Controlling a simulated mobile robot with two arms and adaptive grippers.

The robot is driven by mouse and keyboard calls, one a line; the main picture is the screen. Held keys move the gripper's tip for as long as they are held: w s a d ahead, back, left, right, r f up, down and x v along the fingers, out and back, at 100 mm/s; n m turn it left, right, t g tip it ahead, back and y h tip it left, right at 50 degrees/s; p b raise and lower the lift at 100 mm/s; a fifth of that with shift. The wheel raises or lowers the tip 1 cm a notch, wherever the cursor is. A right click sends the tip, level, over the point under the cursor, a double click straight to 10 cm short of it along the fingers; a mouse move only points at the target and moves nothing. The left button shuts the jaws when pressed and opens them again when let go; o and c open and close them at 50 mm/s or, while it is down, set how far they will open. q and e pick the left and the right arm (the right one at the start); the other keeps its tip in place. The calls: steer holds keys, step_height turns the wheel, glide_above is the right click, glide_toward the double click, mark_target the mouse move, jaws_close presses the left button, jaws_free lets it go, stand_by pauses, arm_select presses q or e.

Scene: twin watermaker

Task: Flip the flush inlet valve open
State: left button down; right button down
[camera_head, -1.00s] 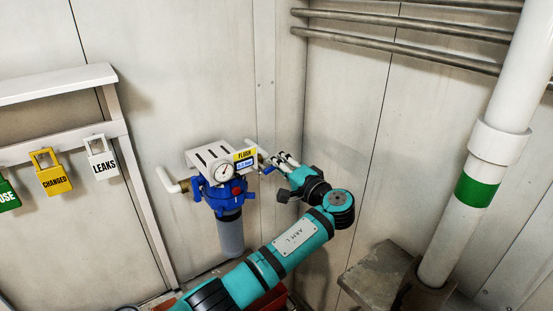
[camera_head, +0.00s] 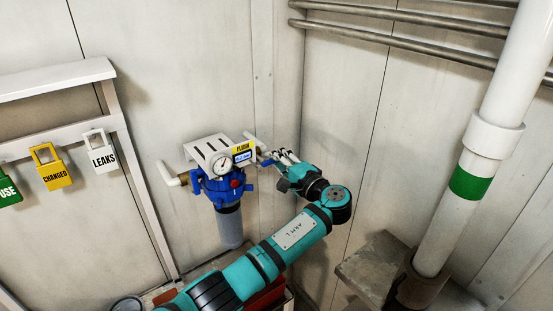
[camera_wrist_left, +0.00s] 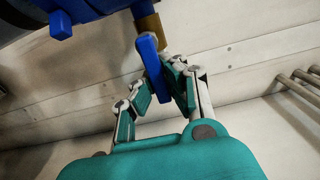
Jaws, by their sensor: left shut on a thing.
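The flush inlet valve has a blue lever handle (camera_wrist_left: 152,62) on a brass fitting (camera_wrist_left: 146,30) in the left wrist view. The blue filter unit (camera_head: 226,192) with a gauge, a yellow FLUSH label (camera_head: 243,148) and a grey bowl is mounted on the wall in the head view. My left gripper (camera_head: 277,159) is at the right side of this unit. In the left wrist view its fingers (camera_wrist_left: 165,82) are on either side of the lever's end and shut on it. In the head view the lever is mostly hidden by the fingers. My right gripper is not in view.
A white pipe (camera_head: 475,165) with a green band stands at the right above a grey ledge (camera_head: 372,262). Padlock tags, including a yellow one (camera_head: 50,170), hang on a white rack at the left. Metal pipes (camera_head: 400,40) run along the wall above.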

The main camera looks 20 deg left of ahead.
arm_select(q)
steer(key=c, duration=1.3)
jaws_free()
steer(key=shift+d+f, duration=0.1)
steer(key=v, duration=1.2)
